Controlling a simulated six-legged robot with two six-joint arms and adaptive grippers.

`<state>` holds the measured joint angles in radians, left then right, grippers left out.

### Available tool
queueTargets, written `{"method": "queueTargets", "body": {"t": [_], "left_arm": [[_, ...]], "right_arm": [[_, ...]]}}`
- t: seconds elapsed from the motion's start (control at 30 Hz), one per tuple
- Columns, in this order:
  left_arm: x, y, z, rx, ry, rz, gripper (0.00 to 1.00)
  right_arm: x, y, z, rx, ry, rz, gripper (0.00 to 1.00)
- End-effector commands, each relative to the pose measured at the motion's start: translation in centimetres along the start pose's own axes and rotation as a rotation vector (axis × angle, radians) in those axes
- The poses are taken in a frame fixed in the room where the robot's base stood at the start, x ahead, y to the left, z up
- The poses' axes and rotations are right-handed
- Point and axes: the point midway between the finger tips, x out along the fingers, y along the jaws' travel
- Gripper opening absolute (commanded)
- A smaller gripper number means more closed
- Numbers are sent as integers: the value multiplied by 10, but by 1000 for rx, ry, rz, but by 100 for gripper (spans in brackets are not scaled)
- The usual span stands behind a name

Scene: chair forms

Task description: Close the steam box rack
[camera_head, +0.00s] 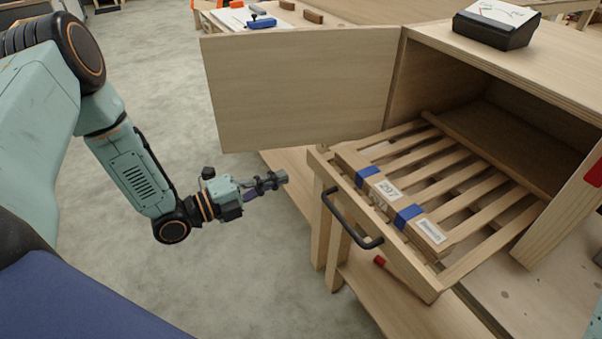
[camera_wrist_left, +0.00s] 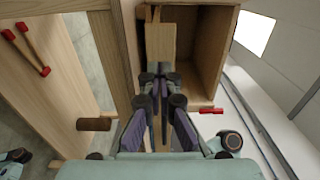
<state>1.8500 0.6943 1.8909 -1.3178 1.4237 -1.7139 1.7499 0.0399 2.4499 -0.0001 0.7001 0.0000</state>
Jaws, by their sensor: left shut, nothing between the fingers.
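The steam box (camera_head: 480,52) is a wooden cabinet at the right in the head view. Its door (camera_head: 300,88) stands open to the left. The slatted wooden rack (camera_head: 440,172) is pulled part way out of the box, with a black handle (camera_head: 350,222) on its front. My left gripper (camera_head: 280,180) is shut and empty, left of the rack's front and apart from the handle. In the left wrist view, my left gripper (camera_wrist_left: 160,72) shows in front of a wooden box opening (camera_wrist_left: 208,50). My right gripper is not seen.
A wooden piece with blue straps and labels (camera_head: 390,195) lies on the rack. A black device (camera_head: 496,24) sits on the box. A wooden bench (camera_head: 395,295) stands below.

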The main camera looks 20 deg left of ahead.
Motion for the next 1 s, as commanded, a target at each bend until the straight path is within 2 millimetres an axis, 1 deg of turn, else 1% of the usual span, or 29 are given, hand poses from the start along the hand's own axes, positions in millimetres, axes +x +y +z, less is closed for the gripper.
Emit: {"method": "queueTargets", "body": {"t": [0.03, 0.2, 0.4, 0.6, 1.0], "left_arm": [[8, 1, -1, 3, 5, 0, 0], [33, 1, -1, 3, 5, 0, 0], [54, 1, 0, 2, 3, 0, 0], [62, 0, 0, 0, 0, 0, 0], [64, 0, 0, 0, 0, 0, 0]], "right_arm": [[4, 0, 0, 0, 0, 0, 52], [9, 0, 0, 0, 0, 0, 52], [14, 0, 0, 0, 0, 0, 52], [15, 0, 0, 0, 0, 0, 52], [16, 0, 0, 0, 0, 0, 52]]}}
